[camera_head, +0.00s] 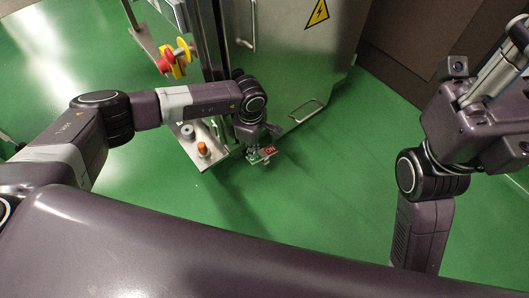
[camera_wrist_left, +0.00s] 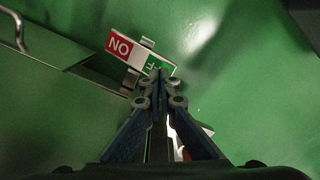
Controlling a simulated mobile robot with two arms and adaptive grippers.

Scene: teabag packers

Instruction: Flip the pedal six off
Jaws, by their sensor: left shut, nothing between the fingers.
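The pedal (camera_wrist_left: 119,46) is a small plate with a red end and a green end, low beside the metal cabinet. The red end carries white letters, and the green end (camera_wrist_left: 158,64) is partly hidden by my fingers in the left wrist view. In the head view its red end (camera_head: 268,151) shows just right of my left gripper (camera_head: 253,155). That gripper points down, shut and empty, with its fingertips (camera_wrist_left: 160,78) at the green end. I cannot tell whether they touch it. My right arm shows at the right of the head view, but its fingers are not visible.
The metal cabinet (camera_head: 300,65) with a warning sign (camera_head: 317,13) and handles stands behind the pedal. A red and yellow knob (camera_head: 168,63) is at the upper left. A small panel (camera_head: 207,157) with an orange button (camera_head: 203,148) is left of the gripper. Green floor in front is clear.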

